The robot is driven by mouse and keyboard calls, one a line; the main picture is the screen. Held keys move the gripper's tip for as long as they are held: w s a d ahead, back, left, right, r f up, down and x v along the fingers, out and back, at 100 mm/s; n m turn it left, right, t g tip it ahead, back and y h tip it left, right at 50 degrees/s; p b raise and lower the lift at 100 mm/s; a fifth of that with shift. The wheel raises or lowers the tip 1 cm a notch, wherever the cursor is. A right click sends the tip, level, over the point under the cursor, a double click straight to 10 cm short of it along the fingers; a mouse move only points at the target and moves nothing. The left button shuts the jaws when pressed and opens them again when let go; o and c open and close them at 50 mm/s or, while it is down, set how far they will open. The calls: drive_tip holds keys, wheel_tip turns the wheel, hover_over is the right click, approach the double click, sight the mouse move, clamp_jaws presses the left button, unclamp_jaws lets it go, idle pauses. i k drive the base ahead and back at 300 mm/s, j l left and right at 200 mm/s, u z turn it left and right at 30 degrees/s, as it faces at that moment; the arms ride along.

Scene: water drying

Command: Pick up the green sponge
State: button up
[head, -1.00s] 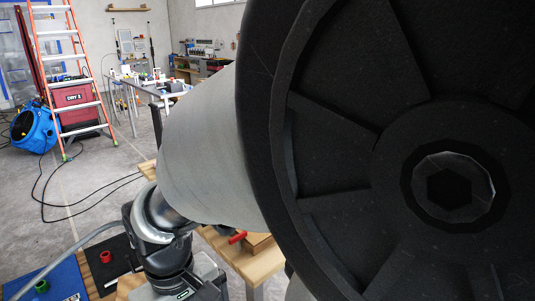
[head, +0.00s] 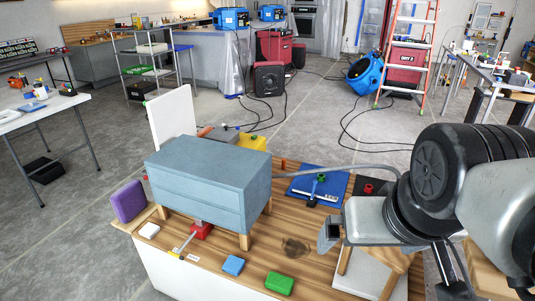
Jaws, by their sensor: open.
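The green sponge (head: 279,284) is a small block lying flat on the wooden worktop, near its front edge, in the head view. Nothing covers it. My gripper (head: 386,250) hangs to the right of the sponge and higher in the picture, over the right part of the worktop. It is open and apart from the sponge, with nothing seen between its fingers. My own arm hides part of it.
A blue sponge (head: 233,265) lies just left of the green one. A grey-blue cabinet (head: 208,181) on wooden legs stands behind. A purple block (head: 129,201) and a white block (head: 149,230) are at the left.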

sight(282, 283)
drive_tip(key=k+j+u, duration=0.1)
drive_tip(key=u, duration=0.25)
drive_tip(key=i+j+z, duration=0.25)
drive_tip(key=j+z, duration=0.25)
drive_tip(key=i+j+z, duration=0.25)
drive_tip(key=j, duration=0.25)
drive_tip(key=j+z, duration=0.25)
drive_tip(key=k+j, duration=0.05)
drive_tip(key=j, duration=0.05)
